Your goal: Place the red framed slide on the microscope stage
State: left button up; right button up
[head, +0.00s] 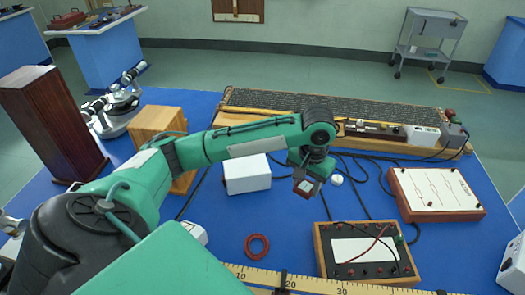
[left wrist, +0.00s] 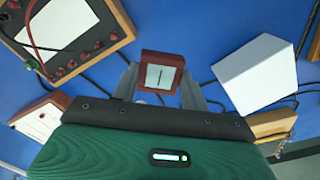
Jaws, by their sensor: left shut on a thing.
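The red framed slide (head: 306,188) is held in my left gripper (head: 308,178), above the blue bench near its middle. In the left wrist view the slide (left wrist: 162,73) is a small dark red square frame with a pale centre and a dark line, and it sits between the two grey fingers (left wrist: 160,92). A silver instrument (head: 118,108) with a round base and tubes stands at the back left of the bench, far from the gripper. I cannot tell whether it is the microscope, and no stage shows clearly. My right gripper is out of view.
A white box (head: 247,174) stands beside my left forearm. A wooden block (head: 158,124) and a tall dark wooden box (head: 52,120) stand at the left. A circuit board (head: 368,253), a red-framed board (head: 435,193), a red ring (head: 257,246) and a ruler (head: 325,286) lie on the bench. Cables cross it.

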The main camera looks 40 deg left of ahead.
pick_arm(q)
jog(key=w+a+r+n, duration=0.1)
jog(key=w+a+r, duration=0.2)
jog(key=w+a, duration=0.5)
jog(key=p, duration=0.2)
send_over(292, 195)
notch_tip(292, 195, down, 14)
jog(key=shift+r, duration=0.1)
jog(key=shift+f, duration=2.8)
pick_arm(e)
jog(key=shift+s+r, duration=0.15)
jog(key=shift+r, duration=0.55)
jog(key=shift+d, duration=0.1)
pick_arm(q)
jog(key=o, duration=1)
jog(key=shift+o, duration=0.2)
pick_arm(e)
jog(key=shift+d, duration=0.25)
